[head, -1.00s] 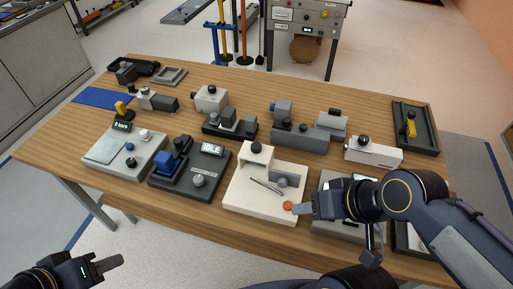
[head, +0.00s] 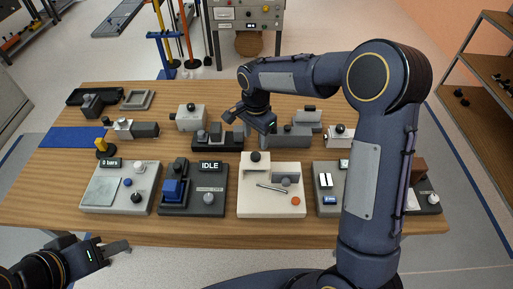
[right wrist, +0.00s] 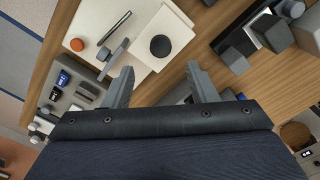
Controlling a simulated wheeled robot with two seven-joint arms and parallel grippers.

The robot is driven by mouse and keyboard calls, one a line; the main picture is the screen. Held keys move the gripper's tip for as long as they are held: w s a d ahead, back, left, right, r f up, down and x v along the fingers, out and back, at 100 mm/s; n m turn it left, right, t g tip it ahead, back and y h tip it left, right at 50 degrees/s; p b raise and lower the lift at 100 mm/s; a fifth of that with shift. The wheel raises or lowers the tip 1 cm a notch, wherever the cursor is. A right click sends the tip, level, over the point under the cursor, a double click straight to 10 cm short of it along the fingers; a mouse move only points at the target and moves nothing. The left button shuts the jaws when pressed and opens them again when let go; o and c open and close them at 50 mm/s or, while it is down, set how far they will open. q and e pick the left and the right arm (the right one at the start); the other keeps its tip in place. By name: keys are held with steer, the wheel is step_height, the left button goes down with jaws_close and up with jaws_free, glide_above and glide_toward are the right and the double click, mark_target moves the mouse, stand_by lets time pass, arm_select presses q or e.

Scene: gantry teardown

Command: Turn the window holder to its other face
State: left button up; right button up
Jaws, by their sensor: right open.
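No part is clearly recognisable as the window holder. A cream station (head: 250,203) at the front middle bears a black knob (head: 255,157), a grey upright block (head: 286,179), a thin rod (head: 272,188) and an orange button (head: 295,201). It also shows at upper left in the right wrist view (right wrist: 90,20). My right gripper (head: 252,122) hangs over the table behind this station. Its two fingers (right wrist: 160,72) are apart with nothing between them. My left gripper (head: 117,247) is low at the left, off the table's front edge; its opening cannot be made out.
A dark station (head: 210,202) with an IDLE display and a grey gauge station (head: 110,199) stand at left. Behind are a dark fixture (head: 230,146), a grey-white block (head: 191,120) and a blue mat (head: 72,137). My right arm hides part of the table's right side.

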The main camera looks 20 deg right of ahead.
mark_target(255, 155)
step_height(255, 155, down, 8)
steer(key=shift+w+f+p, duration=0.1)
steer(key=shift+p, duration=0.55)
steer(key=c, duration=1)
steer(key=shift+o, duration=0.2)
